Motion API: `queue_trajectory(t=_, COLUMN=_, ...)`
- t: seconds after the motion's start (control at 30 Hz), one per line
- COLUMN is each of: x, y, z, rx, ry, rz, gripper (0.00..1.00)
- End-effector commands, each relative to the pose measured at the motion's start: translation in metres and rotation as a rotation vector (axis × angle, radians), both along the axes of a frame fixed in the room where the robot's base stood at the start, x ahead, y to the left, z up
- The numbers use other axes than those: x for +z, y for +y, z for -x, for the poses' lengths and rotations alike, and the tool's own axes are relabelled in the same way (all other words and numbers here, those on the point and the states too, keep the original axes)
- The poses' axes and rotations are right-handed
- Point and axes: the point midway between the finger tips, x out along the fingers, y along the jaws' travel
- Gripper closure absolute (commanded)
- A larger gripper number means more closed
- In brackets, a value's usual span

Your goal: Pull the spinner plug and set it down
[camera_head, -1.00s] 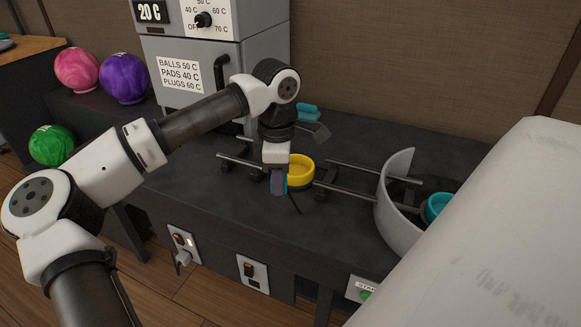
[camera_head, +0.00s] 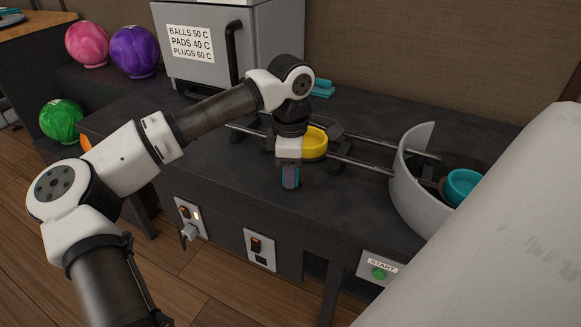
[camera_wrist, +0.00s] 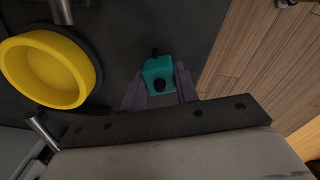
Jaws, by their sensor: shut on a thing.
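My gripper (camera_head: 290,178) is shut on a small teal plug-like block with black stubs. The block shows between the fingers in the wrist view (camera_wrist: 159,77). It is over the dark bench top (camera_head: 225,165), close to the front edge; I cannot tell whether it touches the bench. On the bench front, the left outlet (camera_head: 184,212) has a lit switch and a pale plug (camera_head: 190,232) in it. The right outlet (camera_head: 259,250) has no plug in it.
A yellow cup (camera_head: 315,145) stands by metal rails (camera_head: 362,164) behind my gripper. A curved white guard (camera_head: 408,185) and a teal cup (camera_head: 462,186) are at right. A grey oven (camera_head: 205,75) stands at the back. A green start button (camera_head: 379,273) is on the bench front.

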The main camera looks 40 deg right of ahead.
Motion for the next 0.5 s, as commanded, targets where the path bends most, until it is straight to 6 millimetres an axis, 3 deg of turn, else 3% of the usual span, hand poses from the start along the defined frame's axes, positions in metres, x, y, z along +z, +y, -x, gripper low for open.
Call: queue_trajectory(t=0.5, x=-0.0031, y=0.0001, z=-0.0001, rx=0.000, ry=-0.001, rz=-0.001, gripper=1.00)
